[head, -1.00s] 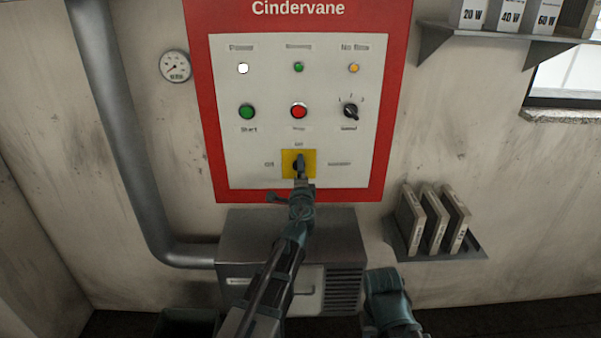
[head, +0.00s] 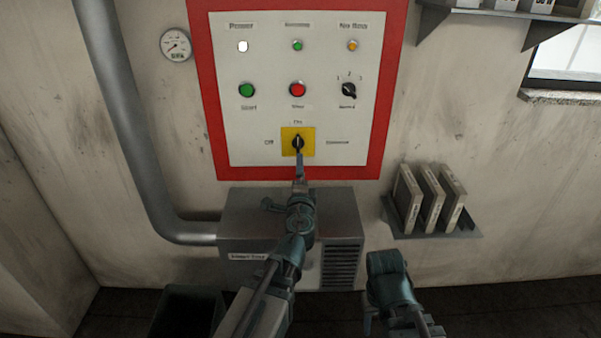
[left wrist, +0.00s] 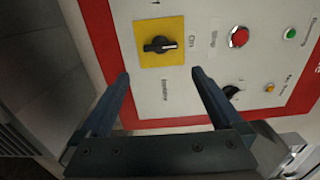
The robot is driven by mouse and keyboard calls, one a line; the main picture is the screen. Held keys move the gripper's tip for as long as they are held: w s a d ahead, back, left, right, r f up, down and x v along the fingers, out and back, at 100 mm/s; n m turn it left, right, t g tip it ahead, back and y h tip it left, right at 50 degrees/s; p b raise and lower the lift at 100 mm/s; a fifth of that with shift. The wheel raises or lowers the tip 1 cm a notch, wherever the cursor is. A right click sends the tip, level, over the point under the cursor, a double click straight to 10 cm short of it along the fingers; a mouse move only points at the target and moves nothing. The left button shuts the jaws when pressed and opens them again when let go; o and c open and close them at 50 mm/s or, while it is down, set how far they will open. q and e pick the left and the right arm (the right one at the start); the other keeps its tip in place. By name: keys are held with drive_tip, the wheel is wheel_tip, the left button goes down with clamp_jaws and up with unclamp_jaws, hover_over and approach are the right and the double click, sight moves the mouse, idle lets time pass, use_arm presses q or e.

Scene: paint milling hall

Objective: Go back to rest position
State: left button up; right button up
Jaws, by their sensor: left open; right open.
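The yellow-backed rotary switch (head: 305,135) sits low on the control panel, its black handle pointing up to "On". It also shows in the left wrist view (left wrist: 160,45). My left gripper (head: 300,160) is just below and in front of it in the head view. In the left wrist view the two fingers (left wrist: 160,78) are wide apart and empty, with the switch beyond their tips, apart from them. My right gripper (head: 385,275) is at lower right, well below the panel, open; its fingers are hard to make out and nothing shows held in it.
The red-framed panel (head: 225,130) has a lit white power lamp (head: 243,47). A grey metal box (head: 340,205) juts out under it, behind my left arm. A shelf (head: 440,232) with upright slabs is at right. A pipe (head: 120,110) runs down the left wall.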

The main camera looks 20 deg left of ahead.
use_arm(q)
drive_tip(key=s+d+f+n+g+y, duration=0.1)
drive_tip(key=s+f+n+g, duration=0.4)
drive_tip(key=f, duration=0.2)
drive_tip(key=s+d+f+n+g, duration=0.1)
drive_tip(key=s+f+n+g, duration=0.35)
drive_tip(key=f, duration=0.25)
drive_tip(key=s+d+f+g+h, duration=0.2)
drive_tip(key=s+d+f+g, duration=0.2)
drive_tip(key=s+d, duration=0.2)
drive_tip(key=s+d+f+n+g+h, duration=0.1)
drive_tip(key=s+d+f+g+h, duration=0.1)
drive_tip(key=s+d, duration=0.5)
drive_tip(key=s+f+g, duration=0.1)
drive_tip(key=s+g, duration=0.1)
drive_tip(key=s, duration=0.1)
drive_tip(key=shift+s+f+h, duration=0.2)
drive_tip(key=shift+f+h, duration=0.2)
drive_tip(key=shift+n, duration=0.25)
